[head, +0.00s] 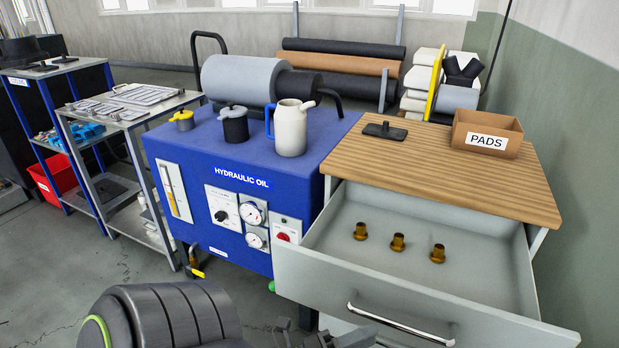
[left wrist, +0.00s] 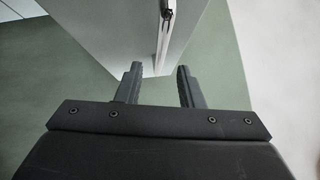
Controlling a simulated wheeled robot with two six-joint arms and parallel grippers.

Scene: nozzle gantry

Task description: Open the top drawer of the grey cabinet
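The grey cabinet has a wooden top (head: 440,165), and its top drawer (head: 390,275) stands pulled well out. The drawer has a bright bar handle (head: 400,325) on its front. Several brass nozzles stand inside the drawer. My left gripper (head: 305,334) is at the bottom edge of the head view, left of the handle and apart from it, and is partly cut off. In the left wrist view its fingers (left wrist: 159,84) are spread with nothing held between them. A pale grey panel (left wrist: 110,30) shows beyond them. My right gripper is not in view.
A blue hydraulic oil unit (head: 190,150) stands left of the cabinet, with a white jug (head: 291,128) on top. A box marked PADS (head: 487,134) and a small black object (head: 385,131) are on the wooden top. A green wall (head: 580,180) is close on the right.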

